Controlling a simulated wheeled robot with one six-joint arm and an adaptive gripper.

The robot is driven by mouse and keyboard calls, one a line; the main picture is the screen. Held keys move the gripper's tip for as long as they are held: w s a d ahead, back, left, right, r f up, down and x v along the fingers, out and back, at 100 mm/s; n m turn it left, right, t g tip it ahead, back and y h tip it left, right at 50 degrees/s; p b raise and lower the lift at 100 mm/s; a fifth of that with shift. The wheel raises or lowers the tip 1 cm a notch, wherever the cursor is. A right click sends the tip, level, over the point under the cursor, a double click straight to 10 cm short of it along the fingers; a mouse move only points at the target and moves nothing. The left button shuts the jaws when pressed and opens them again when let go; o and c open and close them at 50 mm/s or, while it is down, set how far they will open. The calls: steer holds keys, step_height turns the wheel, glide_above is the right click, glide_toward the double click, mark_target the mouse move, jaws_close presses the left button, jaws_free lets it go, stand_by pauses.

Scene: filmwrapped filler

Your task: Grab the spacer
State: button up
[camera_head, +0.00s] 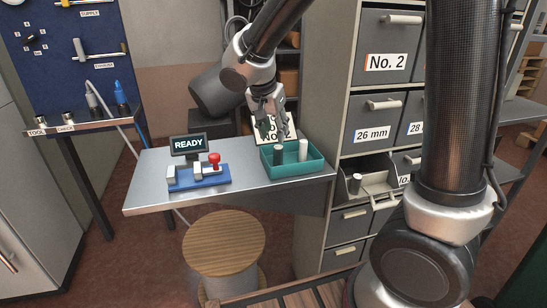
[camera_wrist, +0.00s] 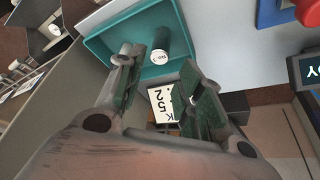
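A teal tray (camera_head: 318,166) on the metal table holds a dark cylinder (camera_head: 278,155) and a white cylinder (camera_head: 303,149), both upright. I cannot tell which is the spacer. My gripper (camera_head: 272,122) is above the tray's left part, close over the dark cylinder. In the wrist view the gripper (camera_wrist: 158,68) has its fingers spread, with nothing between the pads. The white cylinder is not clear in that view.
A blue fixture (camera_head: 205,178) with a red knob and a READY display (camera_head: 188,144) stands left of the tray. A card (camera_head: 262,133) stands behind it. To the right, an open drawer (camera_head: 378,185) holds another cylinder (camera_head: 355,183). A wooden spool (camera_head: 223,243) stands in front.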

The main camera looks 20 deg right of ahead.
mark_target(278, 147)
steer(key=x, duration=0.7)
steer(key=shift+f, duration=0.2)
jaws_close()
